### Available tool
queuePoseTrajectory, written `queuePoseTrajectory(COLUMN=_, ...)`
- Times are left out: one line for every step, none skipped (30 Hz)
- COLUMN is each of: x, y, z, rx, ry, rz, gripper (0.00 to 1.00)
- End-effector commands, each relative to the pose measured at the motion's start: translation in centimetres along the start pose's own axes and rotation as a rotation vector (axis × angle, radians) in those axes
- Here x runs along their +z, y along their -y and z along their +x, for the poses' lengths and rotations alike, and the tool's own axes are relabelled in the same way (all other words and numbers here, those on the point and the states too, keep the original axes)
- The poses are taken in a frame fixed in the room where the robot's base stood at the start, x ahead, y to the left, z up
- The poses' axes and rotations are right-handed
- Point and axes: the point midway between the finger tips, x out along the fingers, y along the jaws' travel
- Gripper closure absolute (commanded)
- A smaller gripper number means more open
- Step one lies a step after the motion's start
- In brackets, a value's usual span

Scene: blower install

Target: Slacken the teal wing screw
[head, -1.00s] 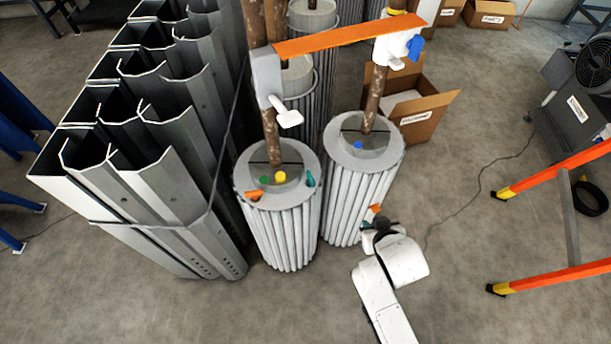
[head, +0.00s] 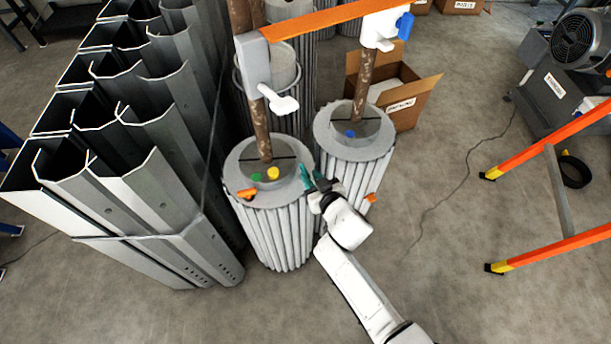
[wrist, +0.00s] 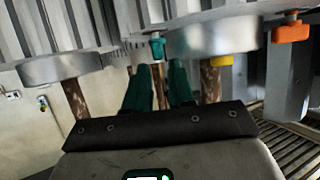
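The teal wing screw (head: 305,176) sits at the right rim of the left fluted column (head: 267,170). In the wrist view the teal wing screw (wrist: 157,47) is ahead, above and between my fingertips, with a visible gap. My gripper (wrist: 158,72) has two dark teal fingers held apart, with nothing between them. In the head view my gripper (head: 320,184) is close by the screw, between the two columns; its fingertips are hard to separate from the screw there.
An orange wing piece (head: 246,195) is on the same column's front rim, with green (head: 256,177) and yellow (head: 273,173) knobs in its top. The right column (head: 353,140) stands close by. Metal profiles (head: 150,170) crowd the left. Open floor lies right, towards an orange frame (head: 550,150).

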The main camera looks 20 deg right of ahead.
Motion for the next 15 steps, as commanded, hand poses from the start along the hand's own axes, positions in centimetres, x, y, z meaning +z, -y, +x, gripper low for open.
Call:
queuePoseTrajectory(x=0.5, y=0.0, z=1.1, rx=-0.001, ry=-0.001, rz=-0.001, gripper=0.77)
queuePoseTrajectory(x=0.4, y=0.0, z=1.6, rx=-0.001, ry=-0.002, rz=-0.002, gripper=0.77)
queuePoseTrajectory(x=0.4, y=0.0, z=2.1, rx=-0.001, ry=-0.001, rz=-0.002, gripper=0.77)
queuePoseTrajectory(x=0.4, y=0.0, z=2.5, rx=-0.001, ry=-0.002, rz=-0.002, gripper=0.77)
queuePoseTrajectory(x=0.3, y=0.0, z=2.9, rx=-0.001, ry=-0.002, rz=-0.001, gripper=0.77)
queuePoseTrajectory(x=0.3, y=0.0, z=3.3, rx=-0.001, ry=-0.001, rz=-0.001, gripper=0.77)
queuePoseTrajectory(x=0.3, y=0.0, z=3.6, rx=-0.001, ry=0.000, rz=-0.002, gripper=0.77)
queuePoseTrajectory(x=0.2, y=0.0, z=3.9, rx=-0.001, ry=-0.001, rz=-0.002, gripper=0.77)
queuePoseTrajectory(x=0.2, y=0.0, z=4.1, rx=0.000, ry=-0.001, rz=-0.001, gripper=0.77)
queuePoseTrajectory(x=0.2, y=0.0, z=4.3, rx=0.000, ry=0.000, rz=0.000, gripper=0.77)
queuePoseTrajectory(x=0.2, y=0.0, z=4.4, rx=0.000, ry=0.000, rz=0.000, gripper=0.77)
queuePoseTrajectory(x=0.1, y=0.0, z=4.5, rx=0.000, ry=0.001, rz=0.000, gripper=0.77)
queuePoseTrajectory(x=0.1, y=0.0, z=4.6, rx=0.000, ry=0.001, rz=0.000, gripper=0.77)
queuePoseTrajectory(x=0.1, y=0.0, z=4.7, rx=0.000, ry=0.001, rz=0.000, gripper=0.77)
queuePoseTrajectory(x=0.0, y=0.0, z=4.7, rx=0.000, ry=0.001, rz=0.001, gripper=0.77)
